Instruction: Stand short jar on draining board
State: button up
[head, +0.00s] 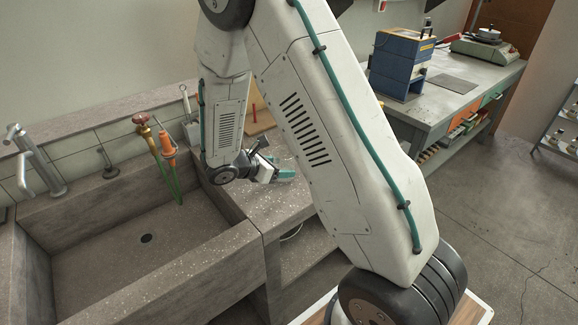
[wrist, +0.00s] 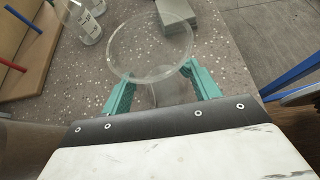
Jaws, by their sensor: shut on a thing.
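The short jar (wrist: 150,50) is clear glass with a wide round rim. My gripper (wrist: 160,90) has its teal fingers on either side of it and is shut on it. In the head view my gripper (head: 284,175) is over the speckled stone top (head: 255,205) right of the sink, and the glass there is faint. The jar looks upright; whether its base touches the stone is hidden. A wooden board with red and blue pegs (wrist: 40,55) lies at the left in the wrist view. I cannot tell which surface is the draining board.
Clear glassware with pale labels (wrist: 86,24) stands beyond the jar at upper left. A grey block (wrist: 176,14) is just behind the jar. The sink basin (head: 140,240) lies left, with an orange-handled hose (head: 167,145). A workbench with a blue device (head: 400,62) stands back right.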

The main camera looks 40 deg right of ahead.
jog(key=shift+f, duration=0.7)
jog(key=shift+a+f, duration=0.1)
jog(key=o, duration=1.4)
